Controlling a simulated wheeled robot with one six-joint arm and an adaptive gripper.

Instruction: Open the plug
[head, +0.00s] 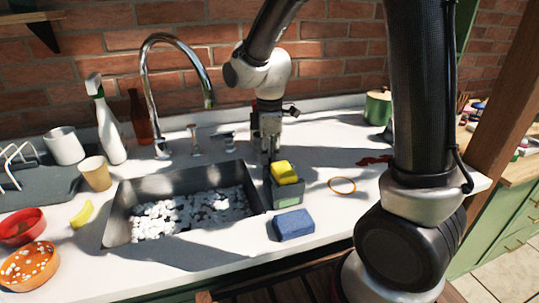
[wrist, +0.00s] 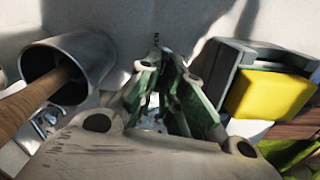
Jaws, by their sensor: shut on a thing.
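The sink (head: 117,222) is a dark metal basin, its floor covered with white clumps that look like foam. No plug shows in it; its drain is hidden. My gripper (head: 268,158) points down behind the sink's back right corner, next to the sponge holder. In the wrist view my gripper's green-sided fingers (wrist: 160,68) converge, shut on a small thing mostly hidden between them. A thin dark piece (wrist: 156,39) shows just beyond the tips. I cannot tell whether it is part of the held thing.
A grey holder (head: 289,196) with a yellow sponge (head: 284,172) stands close right of my gripper. A blue sponge (head: 293,225) lies in front. The chrome tap (head: 150,90) arches behind the sink. A grey metal cylinder (wrist: 98,55) is left of my fingers.

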